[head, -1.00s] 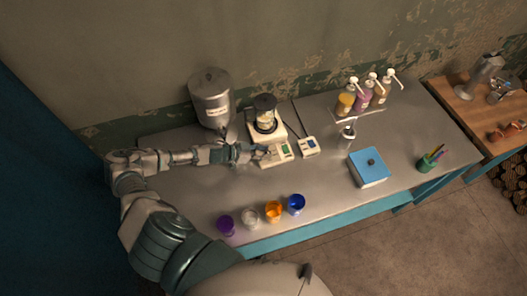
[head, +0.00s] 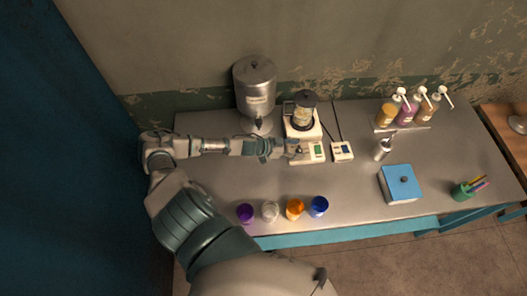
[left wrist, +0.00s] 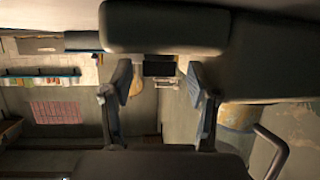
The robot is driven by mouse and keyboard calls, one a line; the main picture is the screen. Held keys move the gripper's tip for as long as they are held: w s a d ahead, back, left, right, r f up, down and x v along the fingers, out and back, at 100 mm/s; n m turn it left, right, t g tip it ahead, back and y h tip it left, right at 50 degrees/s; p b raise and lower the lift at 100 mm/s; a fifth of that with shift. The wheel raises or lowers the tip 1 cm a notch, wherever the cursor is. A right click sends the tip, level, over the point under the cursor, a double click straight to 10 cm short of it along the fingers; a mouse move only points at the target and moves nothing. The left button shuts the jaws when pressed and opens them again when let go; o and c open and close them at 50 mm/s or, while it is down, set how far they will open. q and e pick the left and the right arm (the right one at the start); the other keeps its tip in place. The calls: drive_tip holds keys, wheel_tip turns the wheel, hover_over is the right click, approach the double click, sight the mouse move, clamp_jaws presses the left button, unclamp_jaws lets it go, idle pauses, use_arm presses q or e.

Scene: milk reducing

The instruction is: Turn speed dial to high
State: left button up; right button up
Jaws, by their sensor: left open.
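The appliance (head: 311,157) has a cream base with a small green display on its front panel. A glass jar with a dark lid (head: 305,102) stands on the base. My left gripper (head: 291,149) is at the left part of the front panel, by the display, and its tips cover that part. The speed dial is hidden or too small to make out there. I cannot tell whether the tips touch the panel. In the left wrist view the two fingers (left wrist: 162,85) are spread apart with nothing seen between them. My right gripper is not in view.
A steel dispenser (head: 256,90) stands behind my left gripper. A small device (head: 342,151) lies right of the appliance. Several coloured cups (head: 295,209) line the front edge of the table (head: 230,185). A blue box (head: 400,184) and pump bottles (head: 405,109) are to the right.

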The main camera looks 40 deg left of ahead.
use_arm(q)
drive_tip(key=shift+s+d+f+n+t+y, duration=0.1)
drive_tip(key=shift+s+f+n+t+y, duration=0.1)
drive_tip(key=shift+n+t+y, duration=0.35)
drive_tip(key=shift+n+y, duration=0.35)
drive_tip(key=v, duration=0.6)
drive_tip(key=shift+s+r, duration=0.1)
drive_tip(key=shift+r, duration=0.15)
drive_tip(key=p+v, duration=0.3)
drive_tip(key=v, duration=0.8)
drive_tip(key=shift+p, duration=0.35)
drive_tip(key=shift+s, duration=0.1)
